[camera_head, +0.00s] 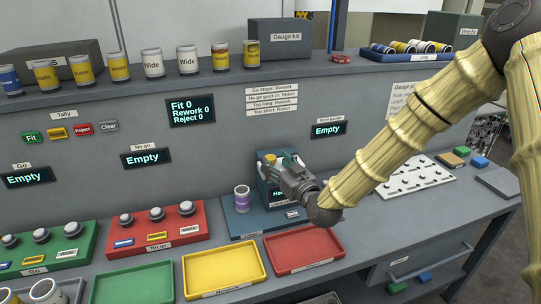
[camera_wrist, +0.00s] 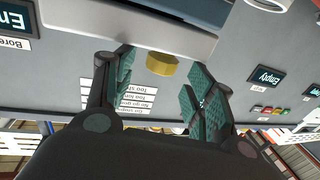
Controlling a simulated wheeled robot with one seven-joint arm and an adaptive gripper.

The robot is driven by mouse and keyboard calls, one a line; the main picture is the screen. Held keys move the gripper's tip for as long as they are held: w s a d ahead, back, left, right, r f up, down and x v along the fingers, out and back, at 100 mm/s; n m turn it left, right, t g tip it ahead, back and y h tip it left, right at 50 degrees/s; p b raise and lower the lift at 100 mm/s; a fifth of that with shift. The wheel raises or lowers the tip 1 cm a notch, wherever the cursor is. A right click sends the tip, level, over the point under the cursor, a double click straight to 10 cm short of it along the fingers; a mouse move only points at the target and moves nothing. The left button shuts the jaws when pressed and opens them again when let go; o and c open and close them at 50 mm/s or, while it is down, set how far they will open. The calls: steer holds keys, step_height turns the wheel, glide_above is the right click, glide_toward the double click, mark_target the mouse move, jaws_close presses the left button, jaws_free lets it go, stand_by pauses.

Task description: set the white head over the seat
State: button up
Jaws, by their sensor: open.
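A blue gauge stand (camera_head: 225,228) on the bench bears a purple-and-white can (camera_head: 242,198) standing upright at its left. My gripper (camera_head: 287,170) is in front of the stand's upright part and hides much of it, including most of its screen. In the wrist view, which is upside down, a pale grey-white bar (camera_wrist: 130,28), perhaps the white head, crosses the top. A short yellow knob (camera_wrist: 162,64) projects from it. My gripper (camera_wrist: 158,82) is open, with the knob between its fingers and no clear contact. I cannot make out the seat.
Green (camera_head: 132,283), yellow (camera_head: 222,270) and red (camera_head: 303,249) trays lie along the bench front. A red block with knobs (camera_head: 155,238) stands left of the stand. A white board (camera_head: 405,182) lies to the right. Cans line the shelf above.

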mark_target(273, 161)
steer(key=shift+p+x, duration=0.4)
steer(key=shift+x, duration=1.6)
jaws_close()
